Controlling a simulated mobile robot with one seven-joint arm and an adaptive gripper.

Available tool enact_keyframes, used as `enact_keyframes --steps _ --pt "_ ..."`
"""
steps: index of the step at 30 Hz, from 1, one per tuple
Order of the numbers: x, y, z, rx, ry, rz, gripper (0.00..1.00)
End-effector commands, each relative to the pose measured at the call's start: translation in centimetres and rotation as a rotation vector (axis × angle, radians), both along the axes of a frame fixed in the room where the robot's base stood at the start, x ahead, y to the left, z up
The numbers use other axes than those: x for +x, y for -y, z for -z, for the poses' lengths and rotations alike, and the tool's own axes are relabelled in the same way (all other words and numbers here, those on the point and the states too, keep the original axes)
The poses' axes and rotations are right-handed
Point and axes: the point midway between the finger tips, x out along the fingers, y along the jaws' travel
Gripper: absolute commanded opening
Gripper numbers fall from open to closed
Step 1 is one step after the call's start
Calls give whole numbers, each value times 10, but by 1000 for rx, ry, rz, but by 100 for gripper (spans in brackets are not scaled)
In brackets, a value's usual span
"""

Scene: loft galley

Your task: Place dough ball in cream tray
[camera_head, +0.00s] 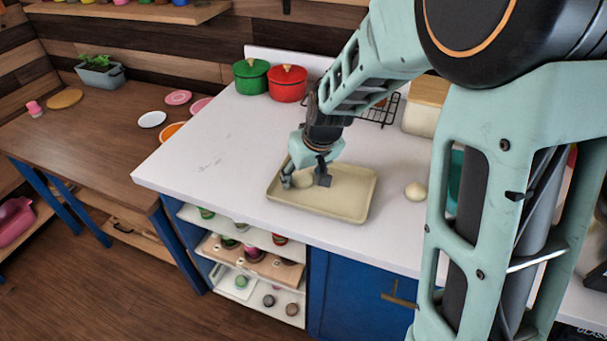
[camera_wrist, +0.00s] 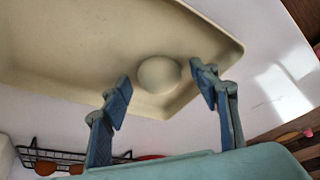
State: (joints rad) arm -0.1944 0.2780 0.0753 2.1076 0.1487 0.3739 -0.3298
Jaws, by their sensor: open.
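The cream tray (camera_head: 350,206) lies on the white counter, and it also shows in the wrist view (camera_wrist: 60,58). A pale dough ball (camera_wrist: 159,74) rests on the tray floor near one corner; in the head view the ball (camera_head: 303,181) is partly hidden by my gripper. My gripper (camera_head: 306,181) is over the tray's left part. In the wrist view my gripper (camera_wrist: 160,88) is open, with one finger on each side of the ball and a visible gap to both.
A green pot (camera_head: 250,77) and a red pot (camera_head: 287,83) stand at the counter's back. A black wire rack (camera_head: 380,110) and a cream box with a wooden lid (camera_head: 424,108) are behind the tray. The counter left of the tray (camera_head: 215,150) is clear.

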Motion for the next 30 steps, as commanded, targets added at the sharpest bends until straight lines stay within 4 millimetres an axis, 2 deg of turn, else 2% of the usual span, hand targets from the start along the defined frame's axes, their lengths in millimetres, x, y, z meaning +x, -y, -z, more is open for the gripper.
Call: enact_keyframes --steps 7,21,25,30 --pt "-4 3 -19 1 4 0 55" --pt "-34 17 -98 1 3 0 55" --pt "-39 20 -109 0 2 0 55" --pt "-41 21 -114 0 0 0 55"
